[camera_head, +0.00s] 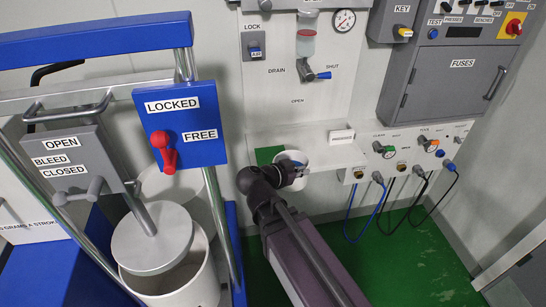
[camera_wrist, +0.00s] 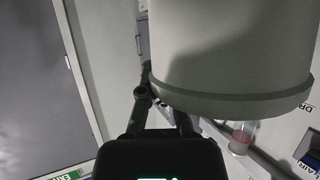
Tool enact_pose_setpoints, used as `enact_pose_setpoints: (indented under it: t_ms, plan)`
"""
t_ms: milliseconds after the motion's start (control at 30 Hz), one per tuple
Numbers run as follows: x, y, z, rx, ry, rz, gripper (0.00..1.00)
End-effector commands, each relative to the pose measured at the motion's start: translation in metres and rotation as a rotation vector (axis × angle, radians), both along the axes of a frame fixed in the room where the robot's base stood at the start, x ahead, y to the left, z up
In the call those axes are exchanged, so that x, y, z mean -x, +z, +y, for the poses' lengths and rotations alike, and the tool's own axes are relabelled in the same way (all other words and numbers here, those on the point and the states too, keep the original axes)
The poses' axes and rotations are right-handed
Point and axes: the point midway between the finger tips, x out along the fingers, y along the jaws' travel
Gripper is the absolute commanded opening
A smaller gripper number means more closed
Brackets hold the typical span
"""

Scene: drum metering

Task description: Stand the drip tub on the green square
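The drip tub (camera_head: 291,156) is a white round vessel at the white ledge (camera_head: 345,152) on the back wall. The green square (camera_head: 266,154) shows just left of it, partly covered by the tub. Whether the tub's base touches the ledge is hidden. My gripper (camera_head: 292,172) is at the tub's near side. In the wrist view the tub (camera_wrist: 230,50) fills the upper right. One finger lies along its left edge, and the other passes behind the rim and is hidden. My gripper (camera_wrist: 165,100) appears shut on the tub's wall.
A blue-framed stand with a LOCKED/FREE panel (camera_head: 184,130), a red lever (camera_head: 165,152) and a white drum (camera_head: 178,280) is at the left. A drain valve (camera_head: 318,75) is above the ledge. Knobs and hanging cables (camera_head: 390,190) are to the right. A small white block (camera_head: 341,136) stands on the ledge.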

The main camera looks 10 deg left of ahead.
Motion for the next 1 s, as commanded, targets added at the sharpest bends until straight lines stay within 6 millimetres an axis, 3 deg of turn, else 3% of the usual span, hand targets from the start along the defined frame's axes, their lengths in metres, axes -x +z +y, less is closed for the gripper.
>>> enact_pose_setpoints:
  t_ms: [500, 1000]
  plan:
    - [-0.025, -0.016, 0.010, -0.035, -0.071, -0.019, 0.00]
    - [-0.029, -0.017, 0.011, -0.039, -0.079, -0.021, 0.00]
